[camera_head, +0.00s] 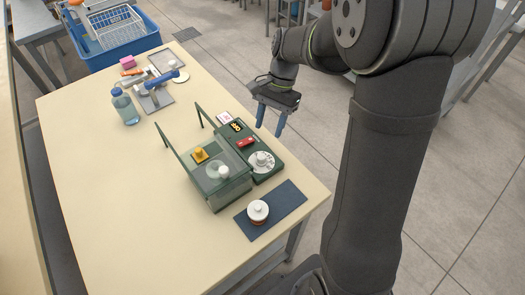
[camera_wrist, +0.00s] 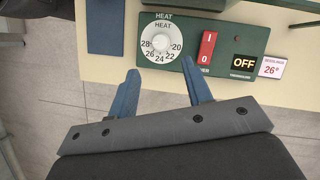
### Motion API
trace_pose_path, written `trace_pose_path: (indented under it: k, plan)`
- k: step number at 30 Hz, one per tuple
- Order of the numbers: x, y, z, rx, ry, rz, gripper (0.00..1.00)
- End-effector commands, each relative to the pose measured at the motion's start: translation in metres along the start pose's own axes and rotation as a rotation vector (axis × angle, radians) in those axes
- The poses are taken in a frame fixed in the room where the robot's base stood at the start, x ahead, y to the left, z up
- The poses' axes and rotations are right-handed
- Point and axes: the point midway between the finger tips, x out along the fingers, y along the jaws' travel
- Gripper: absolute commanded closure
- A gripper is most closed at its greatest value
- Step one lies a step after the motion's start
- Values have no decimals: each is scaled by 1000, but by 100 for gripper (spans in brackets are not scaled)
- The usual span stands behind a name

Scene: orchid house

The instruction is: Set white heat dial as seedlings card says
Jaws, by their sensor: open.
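The white heat dial (camera_head: 262,161) sits on a green control box (camera_head: 275,172) at the right side of the table. In the wrist view the white dial (camera_wrist: 147,52) is marked HEAT, with numbers from 20 to 28 around its raised knob (camera_wrist: 165,44). I cannot tell which number it is set to. The seedlings card (camera_wrist: 271,67) is small and white and reads 26°. It stands by the box's far end in the head view (camera_head: 224,118). My gripper (camera_head: 271,122) is open and empty, beyond the table edge beside the box. In the wrist view its fingertips (camera_wrist: 160,68) are apart, short of the dial.
A red switch (camera_wrist: 207,46) and a black OFF display (camera_wrist: 244,62) are beside the dial. A clear-topped green case (camera_head: 216,197) with yellow and white knobs adjoins the box. A blue mat (camera_head: 287,201) holds a white-topped object (camera_head: 258,210). The table's left front is clear.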

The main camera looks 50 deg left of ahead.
Motion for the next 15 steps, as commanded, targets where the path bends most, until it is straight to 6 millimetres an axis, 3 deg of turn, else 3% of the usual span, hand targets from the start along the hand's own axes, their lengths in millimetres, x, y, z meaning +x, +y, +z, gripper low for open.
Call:
trace_pose_path:
  k: [9, 15]
  plan:
    - [67, 1, 1, 0, -2, 4, 54]
    - [90, 0, 0, 0, 0, 2, 54]
